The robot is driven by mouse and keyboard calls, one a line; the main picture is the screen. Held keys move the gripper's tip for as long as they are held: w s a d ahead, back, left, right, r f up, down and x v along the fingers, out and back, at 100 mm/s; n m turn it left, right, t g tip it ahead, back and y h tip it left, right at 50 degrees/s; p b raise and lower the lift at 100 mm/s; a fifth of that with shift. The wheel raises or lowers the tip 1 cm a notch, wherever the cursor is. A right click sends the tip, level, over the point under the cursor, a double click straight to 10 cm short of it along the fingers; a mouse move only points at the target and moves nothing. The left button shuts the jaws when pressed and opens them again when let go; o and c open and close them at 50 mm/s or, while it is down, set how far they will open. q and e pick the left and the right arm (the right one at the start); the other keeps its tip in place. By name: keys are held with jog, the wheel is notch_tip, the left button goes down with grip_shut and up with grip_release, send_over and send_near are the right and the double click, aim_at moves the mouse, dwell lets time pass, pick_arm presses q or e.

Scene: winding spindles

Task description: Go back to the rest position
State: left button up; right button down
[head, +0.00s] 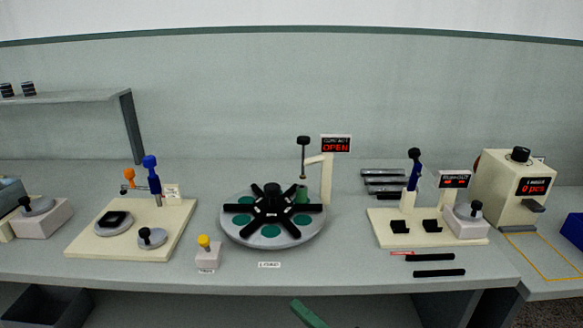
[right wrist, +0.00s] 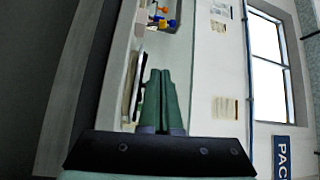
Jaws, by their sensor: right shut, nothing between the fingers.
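The green fingers of my right gripper (head: 308,313) show at the bottom edge of the head view, below the front edge of the bench. In the right wrist view my right gripper (right wrist: 161,75) has its two green fingers side by side, shut with nothing held. My left gripper is not in view.
The grey bench (head: 345,275) holds a round turntable (head: 228,229) with a black spoked hub, a cream board (head: 92,245) at left and a cream fixture (head: 462,242) at right. A display (head: 336,144) reads OPEN. Black rods (head: 438,272) lie near the front edge.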

pick_arm(q)
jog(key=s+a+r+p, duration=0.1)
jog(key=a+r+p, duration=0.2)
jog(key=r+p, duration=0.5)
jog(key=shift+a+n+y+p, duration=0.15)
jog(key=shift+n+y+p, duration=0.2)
jog(key=shift+p, duration=0.25)
pick_arm(e)
jog(key=s+d+f+n+g+h, duration=0.4)
jog(key=s+d+f+n+h, duration=0.5)
jog(key=s+d+f, duration=0.5)
notch_tip(320, 180, down, 4)
jog(key=shift+s+d+r+g+h, duration=0.2)
jog(key=shift+s+g+h, duration=0.1)
jog(key=shift+s+h, duration=0.8)
